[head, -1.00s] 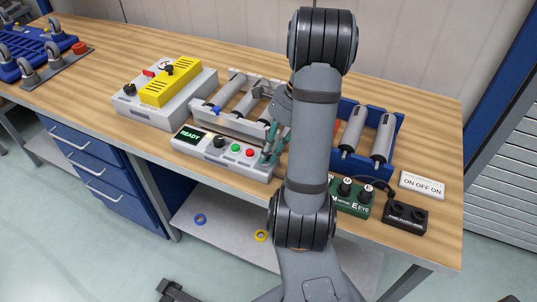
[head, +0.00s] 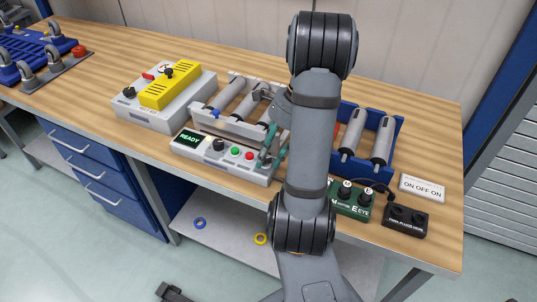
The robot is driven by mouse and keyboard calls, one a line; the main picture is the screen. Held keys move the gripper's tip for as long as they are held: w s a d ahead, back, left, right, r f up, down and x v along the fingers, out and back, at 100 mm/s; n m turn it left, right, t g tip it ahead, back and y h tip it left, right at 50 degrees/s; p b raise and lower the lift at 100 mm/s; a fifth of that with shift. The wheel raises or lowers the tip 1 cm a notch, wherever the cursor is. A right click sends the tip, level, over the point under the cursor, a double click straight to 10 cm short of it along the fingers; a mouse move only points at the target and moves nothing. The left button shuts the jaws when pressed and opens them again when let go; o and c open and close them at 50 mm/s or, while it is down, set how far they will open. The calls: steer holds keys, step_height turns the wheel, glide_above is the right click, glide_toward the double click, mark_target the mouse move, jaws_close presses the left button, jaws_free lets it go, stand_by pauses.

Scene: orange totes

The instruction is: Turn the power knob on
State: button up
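The white control box (head: 207,152) stands at the table's front edge, with a lit READY display (head: 190,140). On its top are a black knob (head: 218,145), a green button (head: 234,151) and a red button (head: 249,156). No label shows which knob is the power knob. My gripper (head: 266,156) points down at the right end of this box, just right of the red button and apart from the black knob. Its teal fingers are small and partly hidden by my arm, so its opening and any contact are unclear.
A grey box (head: 155,113) with a yellow cover (head: 170,84) and a black knob (head: 129,92) stands left. Rollers in a white frame (head: 233,127) stand behind the control box. Right are a blue roller rack (head: 394,143), green knob box (head: 352,209) and black box (head: 404,221).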

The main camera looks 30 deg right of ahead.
steer(key=v, duration=1.2)
stand_by(0.3)
steer(key=x, duration=1.2)
